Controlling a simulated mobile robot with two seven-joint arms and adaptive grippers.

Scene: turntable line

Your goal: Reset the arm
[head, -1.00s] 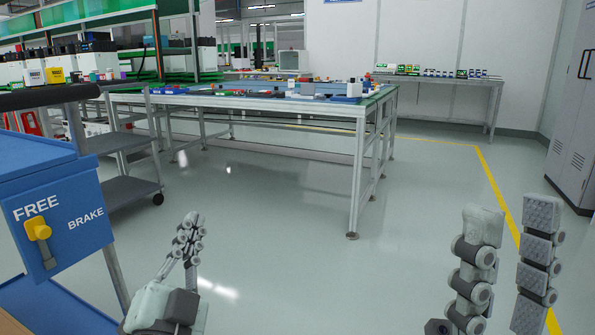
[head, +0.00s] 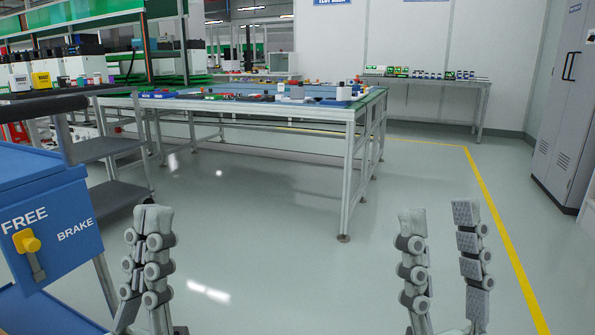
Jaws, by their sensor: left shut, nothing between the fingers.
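My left gripper (head: 150,212) is at the lower left in the head view, pointing up, its fingers close together and empty. It is just right of the blue cart. My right gripper (head: 440,218) is at the lower right, also pointing up. Its two fingers stand wide apart with only floor showing between them. Both grippers are over open floor, apart from each other and from the table.
A blue cart (head: 75,203) with a yellow lever (head: 27,241) and FREE/BRAKE labels stands at the left. A long worktable (head: 300,108) holding parts is ahead. A grey cabinet (head: 566,115) stands at the right. The floor (head: 270,240) between is clear.

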